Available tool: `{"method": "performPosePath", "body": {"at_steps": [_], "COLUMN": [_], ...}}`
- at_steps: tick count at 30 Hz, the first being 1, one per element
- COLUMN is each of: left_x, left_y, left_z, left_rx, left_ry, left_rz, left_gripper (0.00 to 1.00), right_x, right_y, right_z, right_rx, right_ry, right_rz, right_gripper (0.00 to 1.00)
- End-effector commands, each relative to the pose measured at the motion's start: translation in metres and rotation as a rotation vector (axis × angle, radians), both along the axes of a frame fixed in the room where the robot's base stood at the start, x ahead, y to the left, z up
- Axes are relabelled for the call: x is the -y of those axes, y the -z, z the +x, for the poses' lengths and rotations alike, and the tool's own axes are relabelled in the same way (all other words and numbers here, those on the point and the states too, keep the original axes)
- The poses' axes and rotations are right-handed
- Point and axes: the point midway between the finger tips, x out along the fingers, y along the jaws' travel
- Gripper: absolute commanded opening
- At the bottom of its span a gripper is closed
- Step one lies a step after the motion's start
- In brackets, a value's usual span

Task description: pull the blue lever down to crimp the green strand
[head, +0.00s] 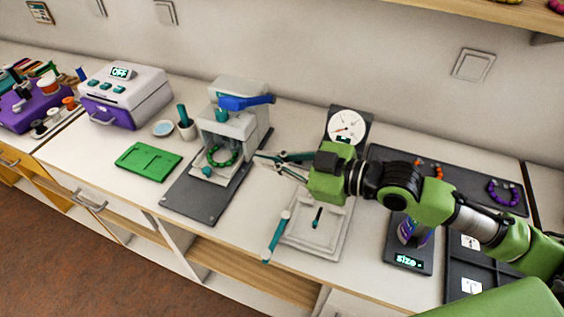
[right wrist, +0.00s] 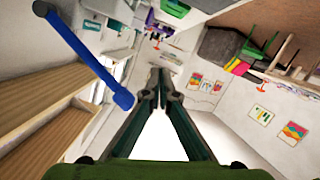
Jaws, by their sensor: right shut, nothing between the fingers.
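The blue lever (head: 246,102) juts to the right from the top of the grey-white press (head: 236,88), roughly level. It also shows as a long blue bar with a thick end at the upper left of the right wrist view (right wrist: 82,52). The green strand (head: 233,160) forms a beaded loop in the press below the head. My right gripper (head: 258,159) is to the right of the press, lower than the lever and apart from it. In the right wrist view its fingers (right wrist: 159,85) are together and empty. My left gripper is not in view.
The press stands on a dark base plate (head: 190,201). A green board (head: 148,162), a cup (head: 187,131) and a purple-white machine (head: 125,97) are to its left. A dial gauge (head: 347,124), a white tray (head: 325,240) and a size display (head: 410,259) are to the right.

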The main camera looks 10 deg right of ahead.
Motion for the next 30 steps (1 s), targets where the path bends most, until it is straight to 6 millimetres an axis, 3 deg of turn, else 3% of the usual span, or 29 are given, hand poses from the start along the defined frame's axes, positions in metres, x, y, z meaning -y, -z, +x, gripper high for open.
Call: {"method": "performPosePath", "body": {"at_steps": [9, 30], "left_x": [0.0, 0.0], "left_y": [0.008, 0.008], "left_z": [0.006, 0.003], "left_rx": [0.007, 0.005], "left_ry": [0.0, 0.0], "left_rz": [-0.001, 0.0], "left_gripper": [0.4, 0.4], "right_x": [0.023, 0.026], "right_y": [-0.008, -0.011], "right_z": [-0.019, -0.021], "right_rx": [0.001, 0.003], "right_ry": [-0.002, -0.003], "right_rz": [0.001, 0.003], "right_gripper": [0.0, 0.0]}}
